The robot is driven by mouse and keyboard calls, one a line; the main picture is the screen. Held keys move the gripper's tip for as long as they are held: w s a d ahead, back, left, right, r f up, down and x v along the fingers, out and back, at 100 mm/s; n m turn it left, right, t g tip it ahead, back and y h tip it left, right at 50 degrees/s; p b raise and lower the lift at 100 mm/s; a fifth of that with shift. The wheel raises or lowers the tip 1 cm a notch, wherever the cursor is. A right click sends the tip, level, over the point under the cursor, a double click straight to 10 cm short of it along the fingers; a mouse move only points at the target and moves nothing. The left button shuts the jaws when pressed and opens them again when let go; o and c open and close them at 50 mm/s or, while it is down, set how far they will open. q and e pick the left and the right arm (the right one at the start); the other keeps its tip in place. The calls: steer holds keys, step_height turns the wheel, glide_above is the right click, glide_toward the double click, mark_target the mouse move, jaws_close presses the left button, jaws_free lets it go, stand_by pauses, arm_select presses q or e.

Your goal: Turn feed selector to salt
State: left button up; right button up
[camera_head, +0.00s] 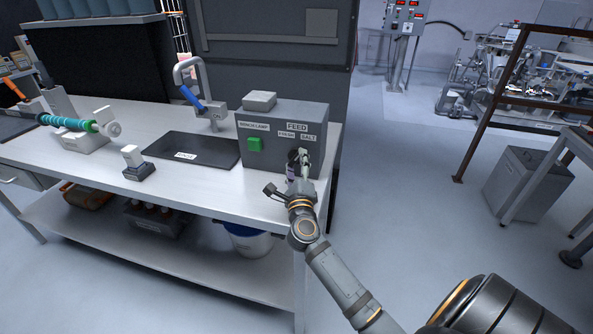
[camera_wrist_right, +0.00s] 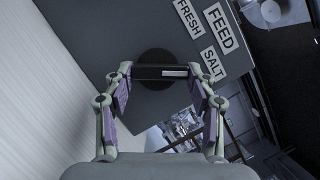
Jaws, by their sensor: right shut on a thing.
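The grey feed box (camera_head: 283,135) stands at the right end of the bench, with FEED, FRESH and SALT labels on its front. The feed selector (camera_wrist_right: 158,74) is a round black knob with a dark bar and a white mark. In the right wrist view the mark is at the bar's right end, on the side facing the SALT label (camera_wrist_right: 212,64). My right gripper (camera_wrist_right: 160,80) is shut on the bar, one finger at each end. My left gripper is out of view.
A green button (camera_head: 255,144) is on the same box, left of the selector. Open floor is to the right.

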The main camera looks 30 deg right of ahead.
steer(key=shift+f+m, duration=0.1)
steer(key=shift+m, duration=0.3)
steer(key=o, duration=1.2)
steer(key=shift+c, duration=0.2)
